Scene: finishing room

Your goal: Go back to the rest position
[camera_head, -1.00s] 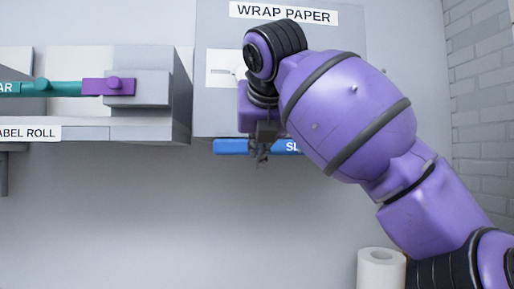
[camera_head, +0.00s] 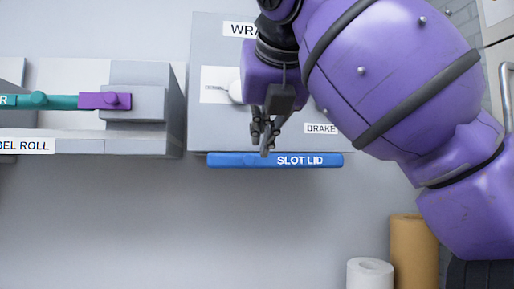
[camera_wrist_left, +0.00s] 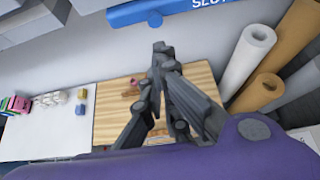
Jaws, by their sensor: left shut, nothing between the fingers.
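My left gripper (camera_head: 264,148) hangs fingers down in front of the wrap paper unit, with its tips at the upper edge of the blue slot lid (camera_head: 230,160) in the head view. Its fingers are shut with nothing between them. In the left wrist view the shut fingers (camera_wrist_left: 160,52) point away over a wooden board, and the slot lid (camera_wrist_left: 185,8) shows at the top, apart from the tips. The purple arm fills the upper right of the head view. My right gripper is in neither view.
The wrap paper unit (camera_head: 212,125) has a white knob and a BRAKE label. The label roll unit (camera_head: 150,78) stands left. White (camera_head: 370,275) and brown (camera_head: 412,250) paper rolls stand lower right. Below lie a wooden board (camera_wrist_left: 112,105) and a white surface (camera_wrist_left: 60,125) with small items.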

